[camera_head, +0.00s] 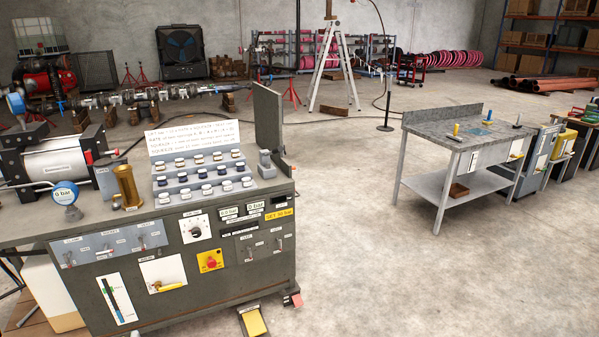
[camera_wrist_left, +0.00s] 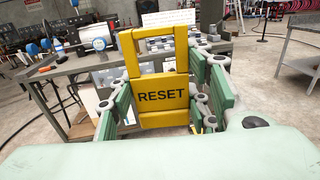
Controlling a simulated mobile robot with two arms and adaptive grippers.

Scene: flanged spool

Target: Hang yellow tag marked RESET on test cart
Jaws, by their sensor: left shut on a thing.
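The yellow tag (camera_wrist_left: 162,95) marked RESET is upright in the left wrist view, with a rectangular opening in its upper part. My left gripper (camera_wrist_left: 163,108) is shut on it, with green-padded fingers at both sides. The dark grey test cart (camera_head: 185,245) stands at the left in the head view, with gauges, switches and a red knob on its front panel. In the left wrist view the cart (camera_wrist_left: 75,68) is behind the tag, which hides part of it. My left gripper cannot be made out in the head view. My right gripper is in neither view.
A sloped rack of small jars (camera_head: 203,180) and a brass cylinder (camera_head: 127,187) stand on the cart. A yellow piece in a grey frame (camera_head: 252,322) is low in front. A grey workbench (camera_head: 440,135) stands at the right, with clear floor between.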

